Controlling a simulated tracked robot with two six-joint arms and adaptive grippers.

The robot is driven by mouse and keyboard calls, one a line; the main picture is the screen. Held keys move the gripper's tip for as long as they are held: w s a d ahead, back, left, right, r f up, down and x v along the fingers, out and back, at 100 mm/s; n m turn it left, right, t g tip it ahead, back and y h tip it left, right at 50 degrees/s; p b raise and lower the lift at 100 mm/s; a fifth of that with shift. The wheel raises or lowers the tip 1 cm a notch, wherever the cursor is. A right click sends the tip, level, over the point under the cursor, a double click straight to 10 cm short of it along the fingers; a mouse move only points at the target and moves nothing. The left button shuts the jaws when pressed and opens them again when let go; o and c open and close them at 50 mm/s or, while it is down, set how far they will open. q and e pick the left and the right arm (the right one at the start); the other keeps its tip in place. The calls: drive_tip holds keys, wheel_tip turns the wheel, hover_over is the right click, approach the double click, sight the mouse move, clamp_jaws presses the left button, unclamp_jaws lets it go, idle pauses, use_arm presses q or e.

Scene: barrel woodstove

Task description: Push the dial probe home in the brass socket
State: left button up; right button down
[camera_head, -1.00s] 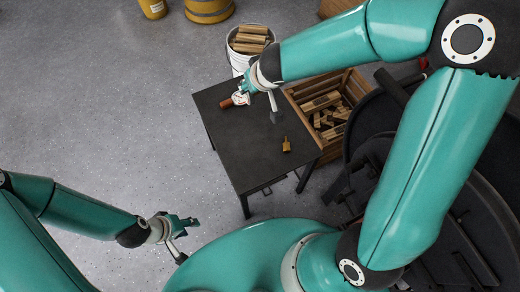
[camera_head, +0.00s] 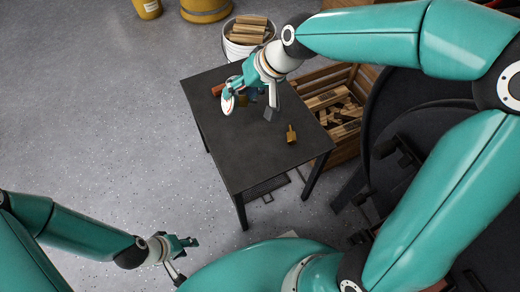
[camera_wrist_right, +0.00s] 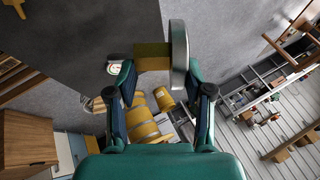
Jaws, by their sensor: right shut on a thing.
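The dial probe (camera_wrist_right: 179,55) is between the fingertips of my right gripper (camera_wrist_right: 157,75) in the right wrist view. Its round silver dial is edge-on, with a tan block beside it. In the head view my right gripper (camera_head: 238,97) is above the dark table, and a pale round face (camera_head: 228,104) shows at its tip. The probe's stem cannot be made out. The brass socket (camera_head: 291,134) is on the table, to the right of and apart from the held probe. My left gripper (camera_head: 188,242) is off the table at lower left; its finger opening is unclear.
The dark table (camera_head: 240,160) is mostly bare. A red-brown object (camera_head: 218,89) lies near its left edge. A wooden crate of firewood (camera_head: 345,115) stands to the right, and a white bucket of wood (camera_head: 247,35) behind. A dark stove body is at the right.

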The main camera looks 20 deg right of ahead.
drive_tip(key=shift+a, duration=0.1)
wheel_tip(320, 180, down, 15)
drive_tip(key=b, duration=0.5)
drive_tip(key=shift+b, duration=0.4)
drive_tip(key=c, duration=1.9)
unclamp_jaws()
drive_tip(key=shift+f+b, duration=1.45)
drive_tip(key=shift+f, duration=0.95)
drive_tip(key=shift+r, duration=0.1)
drive_tip(key=o, duration=1.4)
drive_tip(key=shift+o, duration=0.2)
